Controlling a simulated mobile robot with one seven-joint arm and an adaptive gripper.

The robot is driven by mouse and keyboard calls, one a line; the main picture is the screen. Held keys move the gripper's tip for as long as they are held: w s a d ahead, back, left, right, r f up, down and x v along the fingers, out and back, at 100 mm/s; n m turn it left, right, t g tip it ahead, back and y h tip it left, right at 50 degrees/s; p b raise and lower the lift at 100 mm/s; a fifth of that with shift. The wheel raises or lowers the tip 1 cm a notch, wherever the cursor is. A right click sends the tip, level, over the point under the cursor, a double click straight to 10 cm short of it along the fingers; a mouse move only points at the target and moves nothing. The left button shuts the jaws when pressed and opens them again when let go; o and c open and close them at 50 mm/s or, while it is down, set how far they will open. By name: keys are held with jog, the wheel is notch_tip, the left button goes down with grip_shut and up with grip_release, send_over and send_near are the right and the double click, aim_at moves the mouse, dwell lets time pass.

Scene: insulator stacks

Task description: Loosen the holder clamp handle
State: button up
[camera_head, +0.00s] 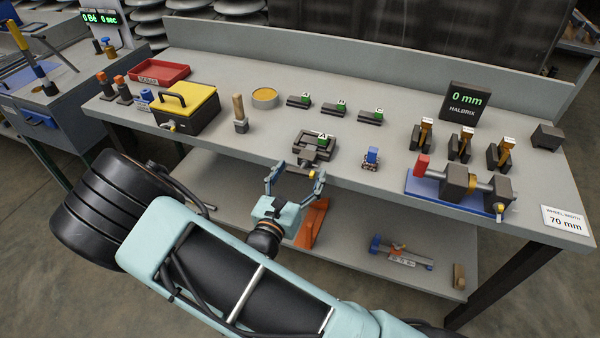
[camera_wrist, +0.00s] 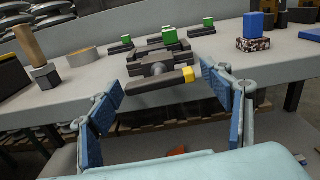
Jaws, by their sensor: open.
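The dark holder (camera_head: 318,143) sits at the front edge of the workbench with a green tag marked A on it. It also shows in the wrist view (camera_wrist: 152,54). Its clamp handle (camera_wrist: 150,85) is a dark bar with a yellow end, lying roughly level across the holder's front. In the head view the handle (camera_head: 306,163) is small and partly hard to make out. My gripper (camera_head: 295,180) is open in front of the bench edge. In the wrist view its blue-padded fingers (camera_wrist: 163,92) stand on either side of the handle, with no clear contact.
Three dark blocks with green tags (camera_head: 334,109) stand behind the holder. A small blue-topped block (camera_head: 371,157) is to its right, a wooden-handled tool (camera_head: 239,115) to its left. A lower shelf (camera_head: 345,235) lies beneath the bench top (camera_head: 210,140).

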jog(key=shift+c, duration=0.2)
jog(key=c, duration=1.1)
jog(key=shift+p, duration=0.3)
jog(key=n+p, duration=0.3)
jog(key=shift+d+r+n, duration=0.1)
jog(key=shift+r+n, duration=0.1)
jog(key=shift+n, duration=0.1)
jog(key=n+p, duration=0.3)
jog(key=n, duration=0.2)
jog(key=shift+n+p, duration=0.3)
jog(key=shift+p, duration=0.05)
jog(key=n+p, duration=0.2)
jog(key=n, duration=0.2)
jog(key=shift+d, duration=0.1)
jog(key=n+p, duration=0.1)
jog(key=n, duration=0.3)
jog(key=shift+s+n, duration=0.1)
jog(key=shift+n, duration=0.2)
